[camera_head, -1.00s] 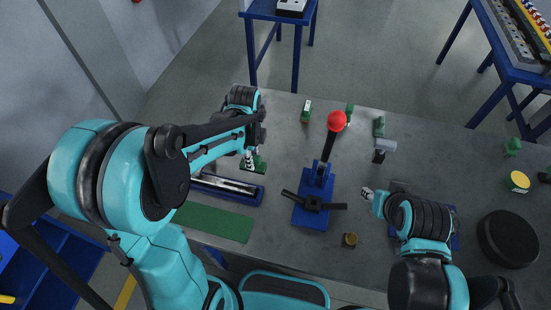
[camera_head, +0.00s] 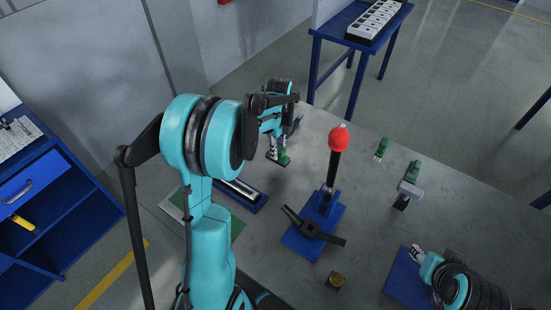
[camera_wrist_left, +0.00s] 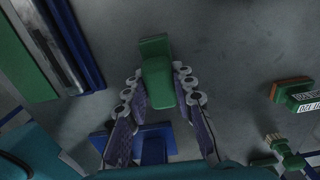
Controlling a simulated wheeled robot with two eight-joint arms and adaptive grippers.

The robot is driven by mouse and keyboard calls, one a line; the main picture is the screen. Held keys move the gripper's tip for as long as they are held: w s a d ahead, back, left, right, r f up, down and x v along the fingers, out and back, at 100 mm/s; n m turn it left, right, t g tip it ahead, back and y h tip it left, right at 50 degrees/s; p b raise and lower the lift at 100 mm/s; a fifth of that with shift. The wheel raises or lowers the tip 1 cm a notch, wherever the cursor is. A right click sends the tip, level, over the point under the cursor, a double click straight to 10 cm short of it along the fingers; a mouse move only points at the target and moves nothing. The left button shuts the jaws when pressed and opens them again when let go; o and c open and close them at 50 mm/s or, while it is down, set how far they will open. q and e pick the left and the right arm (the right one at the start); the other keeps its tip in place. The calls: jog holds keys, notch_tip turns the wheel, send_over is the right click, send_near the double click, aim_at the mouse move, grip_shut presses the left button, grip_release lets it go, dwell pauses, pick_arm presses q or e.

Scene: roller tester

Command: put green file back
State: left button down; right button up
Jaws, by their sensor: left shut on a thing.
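My left gripper (camera_head: 277,153) is at the far left part of the grey bench, beyond a blue tray (camera_head: 246,198). It is shut on a green piece, taken as the green file (camera_head: 284,159). In the left wrist view the green file (camera_wrist_left: 157,78) is between the two fingers of the left gripper (camera_wrist_left: 160,88), its far end sticking out past the fingertips. I cannot tell whether it touches the bench. My right gripper (camera_head: 417,254) is at the lower right, partly seen from above; its jaw opening is not clear.
A blue hand press (camera_head: 315,238) with a red knob (camera_head: 340,138) stands mid-bench. Small green pieces (camera_head: 381,149) (camera_head: 413,171) stand at the back. A green-orange box (camera_wrist_left: 300,95) lies right in the wrist view.

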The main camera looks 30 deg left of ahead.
pick_arm(q)
jog(key=shift+w+a+f, duration=0.35)
jog(key=shift+a+f, duration=0.2)
jog(key=shift+a, duration=0.25)
notch_tip(320, 180, down, 4)
jog(key=shift+f+b, duration=0.1)
jog(key=shift+b, duration=0.75)
jog(key=c, duration=1.3)
grip_release()
